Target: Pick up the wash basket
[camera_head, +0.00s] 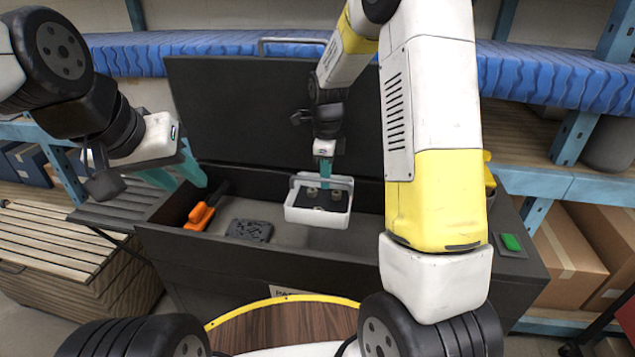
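The wash basket (318,217) is a small white open box with a grey handle and some small metallic parts in it. It is over the inside of a black open chest (190,250); I cannot tell if it rests on the floor there. My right gripper (326,171) points down at the handle side of the basket. Its teal fingers overlap the handle in view and look like one narrow piece, so its grip is unclear. My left gripper (178,176) is empty, its teal fingers apart, over the chest's left end.
An orange-handled tool (200,216) and a dark grey block (249,230) lie in the chest, left of the basket. The raised black lid (240,115) stands behind. A slatted wooden crate (60,255) is at left, cardboard boxes (565,250) at right. Blue-edged shelves span the back.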

